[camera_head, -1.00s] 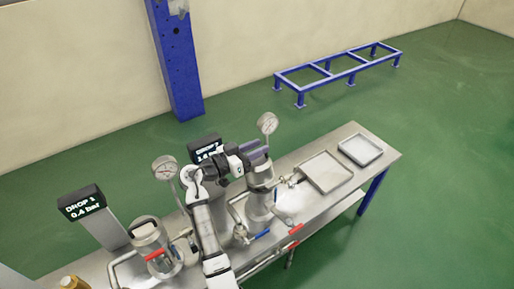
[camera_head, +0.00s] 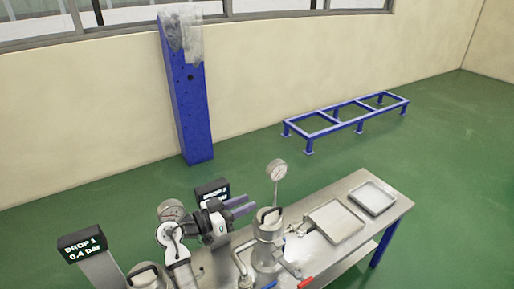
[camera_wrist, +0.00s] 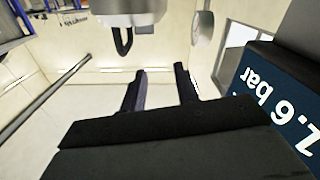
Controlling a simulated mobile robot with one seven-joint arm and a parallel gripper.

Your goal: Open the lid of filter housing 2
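Filter housing 2 (camera_head: 267,256) is the right-hand metal cylinder on the bench. Its lid (camera_head: 268,232) sits on top and looks shut, with a black loop handle (camera_head: 272,214) on it. My gripper (camera_head: 243,204) is to the left of the handle and a little higher, apart from it. In the wrist view the two dark fingers (camera_wrist: 160,85) are spread with nothing between them. That view looks upside down, with the housing (camera_wrist: 125,8) and its handle (camera_wrist: 123,42) at the top, beyond the fingertips. The DROP 2 display (camera_head: 212,190) is partly hidden; it reads 2.6 bar in the wrist view (camera_wrist: 280,105).
A pressure gauge (camera_head: 276,170) stands close behind housing 2. Housing 1 (camera_head: 148,276) and the DROP 1 display (camera_head: 82,244), reading 0.4 bar, are at left. Two trays (camera_head: 336,236) (camera_head: 391,197) lie on the right of the bench. A red valve handle (camera_head: 305,283) is at the front edge.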

